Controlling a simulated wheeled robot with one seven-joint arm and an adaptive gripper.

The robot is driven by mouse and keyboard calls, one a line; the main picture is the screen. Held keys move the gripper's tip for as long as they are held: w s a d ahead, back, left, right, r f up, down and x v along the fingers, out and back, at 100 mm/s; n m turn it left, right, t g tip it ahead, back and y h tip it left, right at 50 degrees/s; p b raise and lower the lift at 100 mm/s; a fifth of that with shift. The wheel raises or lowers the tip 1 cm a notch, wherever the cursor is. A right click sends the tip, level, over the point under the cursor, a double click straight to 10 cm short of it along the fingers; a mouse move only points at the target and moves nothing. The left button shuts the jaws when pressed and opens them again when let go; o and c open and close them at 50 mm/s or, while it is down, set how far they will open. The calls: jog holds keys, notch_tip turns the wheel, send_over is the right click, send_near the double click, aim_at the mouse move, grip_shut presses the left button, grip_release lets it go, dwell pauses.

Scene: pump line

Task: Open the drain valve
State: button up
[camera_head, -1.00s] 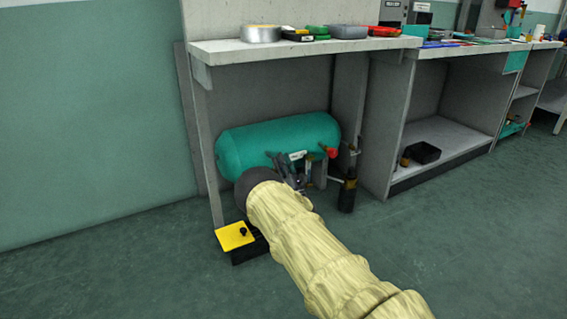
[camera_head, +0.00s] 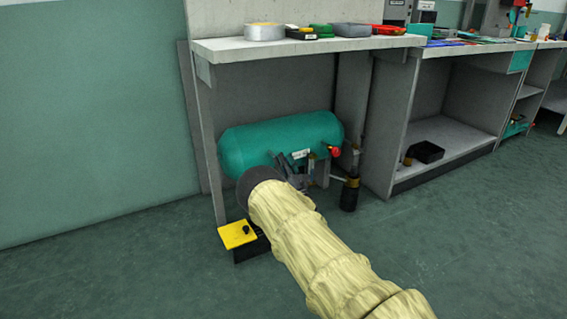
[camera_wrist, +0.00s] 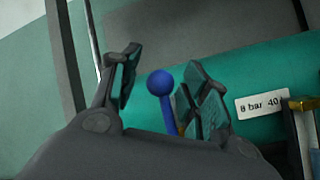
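A blue ball-ended lever (camera_wrist: 160,83) stands between the fingers of my open gripper (camera_wrist: 163,62) in the wrist view. It is nearer the left-hand middle of the gap, and I see no finger closed on it. Its lower end is hidden behind the gripper body. The green tank (camera_head: 262,138) lies under the bench, and it also fills much of the wrist view (camera_wrist: 265,70). In the head view my gripper (camera_head: 290,176) is in front of the tank's lower side, and the blue lever is hidden there. Which valve the lever belongs to cannot be told.
A red knob (camera_head: 334,151) sits at the tank's right end, beside a dark cylinder (camera_head: 349,194). A white "8 bar" label (camera_wrist: 262,103) is on the tank. A yellow-topped pedal box (camera_head: 237,234) stands at left. The bench top (camera_head: 230,50) overhangs the tank.

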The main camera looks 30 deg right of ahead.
jog(key=v, duration=1.2)
jog(key=shift+d, duration=0.1)
dwell(0.4)
